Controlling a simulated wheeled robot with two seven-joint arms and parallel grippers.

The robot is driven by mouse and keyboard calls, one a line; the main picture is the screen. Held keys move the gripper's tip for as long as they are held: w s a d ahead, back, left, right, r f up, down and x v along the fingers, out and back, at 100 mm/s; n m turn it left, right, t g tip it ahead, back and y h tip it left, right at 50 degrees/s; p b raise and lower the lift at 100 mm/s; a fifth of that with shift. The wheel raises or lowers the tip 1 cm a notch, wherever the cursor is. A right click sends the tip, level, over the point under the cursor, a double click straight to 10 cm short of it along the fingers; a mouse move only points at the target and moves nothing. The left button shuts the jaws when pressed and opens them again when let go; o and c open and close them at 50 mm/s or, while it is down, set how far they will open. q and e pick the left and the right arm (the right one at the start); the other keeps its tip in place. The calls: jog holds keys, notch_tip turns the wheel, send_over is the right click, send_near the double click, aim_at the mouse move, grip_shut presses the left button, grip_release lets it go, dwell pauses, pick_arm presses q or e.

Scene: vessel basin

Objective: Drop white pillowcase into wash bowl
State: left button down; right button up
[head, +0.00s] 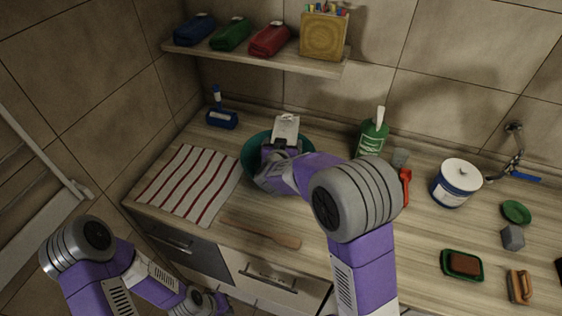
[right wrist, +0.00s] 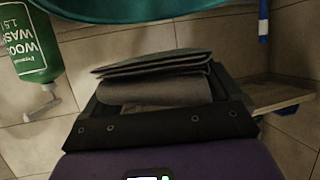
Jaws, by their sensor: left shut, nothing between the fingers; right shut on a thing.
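The white pillowcase (head: 286,127) is a small folded cloth, held in my right gripper (head: 283,142). In the right wrist view the folded pillowcase (right wrist: 155,68) looks grey, with its layers pinched between the fingers. The teal wash bowl (head: 250,153) stands on the counter behind and under my right gripper, which hides much of it. The bowl's side (right wrist: 130,10) also shows at the top of the right wrist view, apart from the cloth. The pillowcase appears above the bowl. My left gripper (head: 208,302) is low at the bottom edge, in front of the counter, shut and empty.
A red-striped towel (head: 190,184) lies left of the bowl, and a wooden utensil (head: 262,234) lies in front. A green wash bottle (head: 371,136) stands to the right, a blue brush (head: 222,117) behind left. A shelf (head: 255,62) with several items hangs above.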

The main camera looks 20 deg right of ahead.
jog(key=shift+w+a+f+m+g+h+p, duration=0.35)
jog(key=shift+a+m+g+h+p, duration=0.1)
jog(key=shift+m+h, duration=0.35)
jog(key=shift+s+a+f+m+h, duration=0.1)
jog(key=shift+a+f+m+h, duration=0.05)
jog(key=shift+f+m+h, duration=0.3)
notch_tip(320, 180, down, 6)
jog(key=b, duration=0.6)
jog(key=shift+r, duration=0.1)
jog(key=o, duration=0.9)
jog(key=shift+s, duration=0.1)
